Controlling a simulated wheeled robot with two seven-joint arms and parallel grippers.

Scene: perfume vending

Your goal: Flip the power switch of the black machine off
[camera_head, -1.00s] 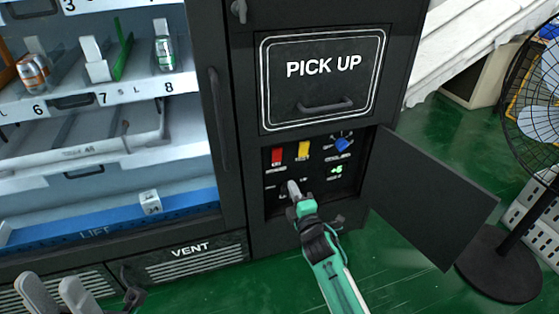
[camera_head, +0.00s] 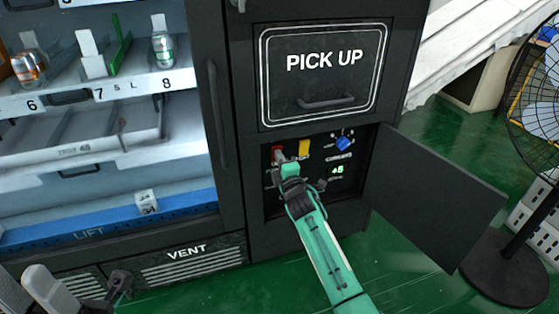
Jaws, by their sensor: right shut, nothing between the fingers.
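The black machine (camera_head: 237,200) fills the left and middle of the view. Its low compartment is open and shows a control panel with a red switch (camera_head: 277,150), a yellow switch (camera_head: 304,147) and a blue knob (camera_head: 345,143). Green lit characters show below the knob. My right gripper (camera_head: 281,160) is shut and empty, with its tip at the lower part of the red switch; I cannot tell if they touch. My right arm hides the panel's lower left part. My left gripper (camera_head: 35,290) shows only in part at the bottom left corner; its jaw state is unclear.
The compartment door (camera_head: 435,195) hangs open to the right of my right arm. A black fan (camera_head: 505,260) stands further right. The PICK UP door (camera_head: 322,75) is shut above the panel. Green floor (camera_head: 410,280) is clear in front.

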